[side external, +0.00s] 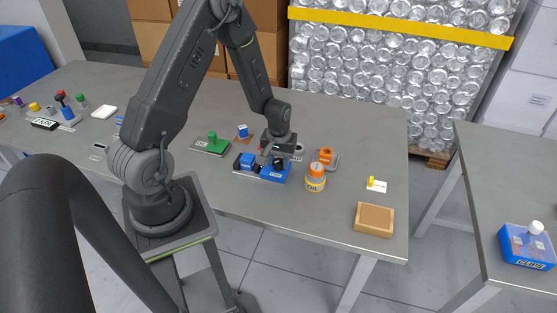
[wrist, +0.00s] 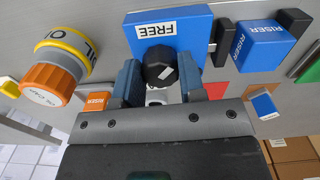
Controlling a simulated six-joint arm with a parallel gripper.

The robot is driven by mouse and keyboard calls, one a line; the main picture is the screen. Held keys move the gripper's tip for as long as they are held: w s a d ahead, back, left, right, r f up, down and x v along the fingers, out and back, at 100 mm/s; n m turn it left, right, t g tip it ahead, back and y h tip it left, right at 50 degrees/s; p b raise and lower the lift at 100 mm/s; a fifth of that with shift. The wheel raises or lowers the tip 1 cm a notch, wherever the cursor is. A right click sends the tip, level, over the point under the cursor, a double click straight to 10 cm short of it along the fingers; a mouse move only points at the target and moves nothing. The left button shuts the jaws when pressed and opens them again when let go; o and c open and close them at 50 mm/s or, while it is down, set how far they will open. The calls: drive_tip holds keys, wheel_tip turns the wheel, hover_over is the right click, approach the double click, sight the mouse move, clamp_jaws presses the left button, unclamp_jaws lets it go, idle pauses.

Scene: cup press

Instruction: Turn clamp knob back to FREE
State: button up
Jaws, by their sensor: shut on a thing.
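The clamp is a blue block (wrist: 192,30) with a white FREE label, near the top of the wrist view. In the side external view the blue block (side external: 275,175) lies on the table under my gripper (side external: 278,154). Its black knob (wrist: 158,62) carries a short white mark, slanted in the wrist view. My gripper (wrist: 160,82) is shut on the knob, with one blue finger on each side of it. The fingers cover the knob's sides. The wrist view does not show the mark lined up straight with the label.
An orange-capped OIL bottle (side external: 315,178) stands close right of the clamp, with an orange piece (side external: 326,156) behind it. A blue RISER block (wrist: 260,45) is beside the clamp. A green piece (side external: 212,143) stands left. A wooden tray (side external: 374,219) sits near the table's right front corner.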

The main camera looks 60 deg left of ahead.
sight(279, 161)
drive_tip(key=n, duration=0.4)
drive_tip(key=shift+w+n, duration=0.15)
drive_tip(key=shift+n, duration=1.95)
drive_tip(key=o, duration=0.9)
drive_tip(key=shift+o, duration=0.2)
wheel_tip(279, 161, up, 14)
